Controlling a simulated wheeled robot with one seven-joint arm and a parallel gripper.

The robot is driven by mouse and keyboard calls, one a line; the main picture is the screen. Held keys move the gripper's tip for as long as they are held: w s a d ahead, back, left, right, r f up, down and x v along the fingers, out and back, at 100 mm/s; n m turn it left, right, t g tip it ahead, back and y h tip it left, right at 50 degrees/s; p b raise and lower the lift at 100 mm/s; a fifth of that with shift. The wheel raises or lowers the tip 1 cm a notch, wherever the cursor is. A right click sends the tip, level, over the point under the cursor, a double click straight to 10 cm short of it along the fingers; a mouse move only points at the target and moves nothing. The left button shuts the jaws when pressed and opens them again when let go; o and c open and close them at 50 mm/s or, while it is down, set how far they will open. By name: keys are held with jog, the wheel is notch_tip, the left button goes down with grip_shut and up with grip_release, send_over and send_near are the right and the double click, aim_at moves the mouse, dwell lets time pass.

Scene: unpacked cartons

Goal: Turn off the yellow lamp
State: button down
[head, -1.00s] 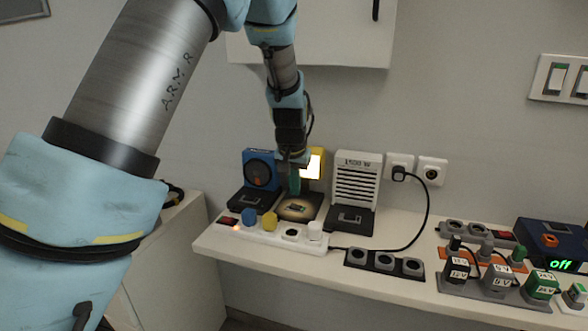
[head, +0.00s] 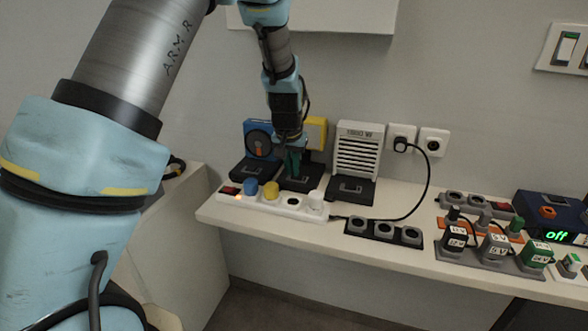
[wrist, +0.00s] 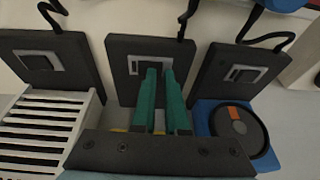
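The yellow lamp (head: 318,134) stands between a blue fan and a white heater, on a black base (head: 312,184) with a rocker switch. Its panel no longer glows. My gripper (head: 292,172) is over this base, pointing down, and partly hides the lamp. In the wrist view, the two green fingers (wrist: 160,72) are slightly apart with nothing seen between them. Their tips are at the grey-framed switch (wrist: 134,64) of the middle base. I cannot tell whether they touch it. Only bits of the lamp's yellow body show behind the fingers.
The blue fan (head: 261,138) and white heater (head: 358,150) stand close on either side, with their own switch bases. A white power strip (head: 290,204) with blue and yellow plugs lies in front. A black cable runs to a wall socket (head: 402,137). Adapters stand on the right.

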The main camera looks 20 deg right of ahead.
aim_at(294, 178)
jog(key=shift+a+f, duration=0.45)
jog(key=shift+f, duration=0.2)
jog(key=shift+s+d, duration=0.6)
jog(key=shift+d, duration=0.05)
jog(key=shift+s+d, duration=0.1)
jog(key=shift+r+p, duration=0.2)
jog(key=shift+p, duration=0.2)
jog(key=shift+r+p, duration=0.3)
jog(key=shift+r, duration=0.05)
jog(key=r+p, duration=0.2)
jog(key=r, duration=0.3)
jog(key=shift+w+p, duration=0.4)
jog(key=w+a+b+v, duration=0.1)
jog(key=b+v, duration=0.1)
jog(key=v, duration=0.7)
jog(key=shift+a, duration=0.25)
jog(key=shift+w, duration=0.1)
